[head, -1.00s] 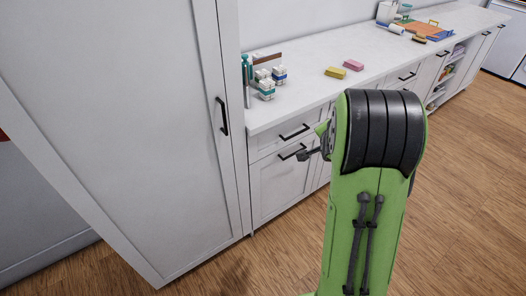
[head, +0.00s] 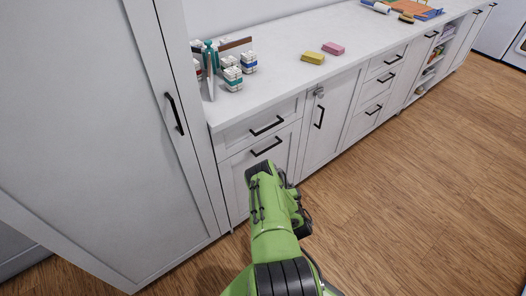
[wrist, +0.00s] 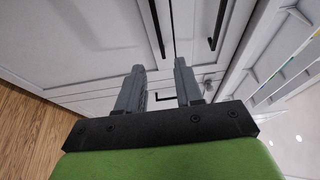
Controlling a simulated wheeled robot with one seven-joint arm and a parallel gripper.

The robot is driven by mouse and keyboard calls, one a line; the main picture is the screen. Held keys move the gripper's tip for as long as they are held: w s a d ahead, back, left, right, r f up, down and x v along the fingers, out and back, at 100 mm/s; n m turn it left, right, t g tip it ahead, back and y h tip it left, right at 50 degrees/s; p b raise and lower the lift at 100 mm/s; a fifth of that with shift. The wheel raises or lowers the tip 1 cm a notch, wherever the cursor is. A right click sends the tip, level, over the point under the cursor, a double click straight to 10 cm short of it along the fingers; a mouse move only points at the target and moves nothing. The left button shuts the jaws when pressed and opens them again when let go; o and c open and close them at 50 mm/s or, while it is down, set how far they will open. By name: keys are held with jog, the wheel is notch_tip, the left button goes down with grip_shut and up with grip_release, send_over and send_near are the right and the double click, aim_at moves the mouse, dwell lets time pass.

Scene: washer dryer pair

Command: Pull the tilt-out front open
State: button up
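In the head view, a tall white front (head: 256,178) with a black horizontal handle (head: 266,147) is in the base cabinets, beside the tall cabinet. It looks closed and is likely the tilt-out front. A shallow drawer front with its own black bar (head: 266,125) is above it. My arm covers part of the tall front's lower right. In the wrist view, my gripper (wrist: 160,68) is open, with two grey fingers apart and nothing visibly held. A short dark bar (wrist: 172,98) shows between the fingers; I cannot tell which handle it is. The fingertips are not clearly visible in the head view.
A tall white cabinet (head: 95,130) with a vertical handle stands at left. The white counter (head: 285,75) holds small boxes (head: 232,77), a yellow sponge (head: 312,57) and a pink sponge (head: 333,48). A door with a vertical handle and drawers continue right. Wooden floor (head: 400,190) is clear there.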

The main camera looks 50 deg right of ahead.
aim_at(269, 149)
jog(key=b+x, duration=0.9)
jog(key=x, duration=0.6)
jog(key=shift+w+d+f, duration=0.1)
jog(key=shift+f, duration=0.05)
grip_shut()
dwell(0.8)
